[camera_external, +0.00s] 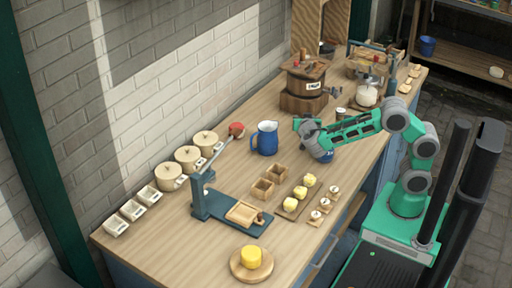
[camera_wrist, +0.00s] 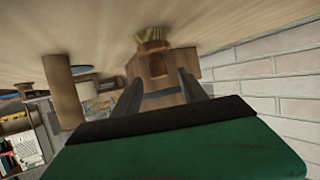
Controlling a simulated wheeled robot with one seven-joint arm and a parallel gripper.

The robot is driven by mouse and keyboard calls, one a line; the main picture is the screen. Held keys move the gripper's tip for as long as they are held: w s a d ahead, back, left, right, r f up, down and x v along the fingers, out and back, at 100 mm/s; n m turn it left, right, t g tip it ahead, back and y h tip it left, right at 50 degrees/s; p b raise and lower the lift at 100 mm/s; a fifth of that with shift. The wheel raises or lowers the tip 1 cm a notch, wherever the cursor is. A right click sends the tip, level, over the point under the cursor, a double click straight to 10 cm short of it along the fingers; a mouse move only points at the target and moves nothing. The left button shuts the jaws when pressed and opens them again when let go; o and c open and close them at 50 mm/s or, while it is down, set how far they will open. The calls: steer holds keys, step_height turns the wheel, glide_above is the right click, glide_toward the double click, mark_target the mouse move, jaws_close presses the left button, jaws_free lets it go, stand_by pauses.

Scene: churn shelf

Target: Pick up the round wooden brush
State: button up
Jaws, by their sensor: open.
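A small tan, bristled thing that looks like the round wooden brush (camera_wrist: 152,38) rests on the tabletop in the wrist view, which is upside down. It lies ahead of my gripper (camera_wrist: 160,78), in front of a wooden block-like body. My gripper's two dark fingers are apart, with nothing held between them. In the external view my gripper (camera_external: 303,123) is low over the table, right of the blue jug and in front of the wooden churn. I cannot make out the brush there; my gripper may hide it.
The blue jug (camera_external: 265,138) stands close to the left of my gripper. The wooden churn (camera_external: 305,86) stands behind it, and a glass jar (camera_external: 367,94) is to the right. A blue object (camera_external: 326,156) shows partly under my wrist. Small wooden boxes (camera_external: 263,188) stand nearer the camera.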

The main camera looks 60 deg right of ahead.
steer(key=x, duration=0.2)
steer(key=f+x, duration=0.1)
steer(key=x, duration=0.2)
steer(key=shift+f, duration=0.1)
steer(key=shift+c, duration=0.3)
jaws_close()
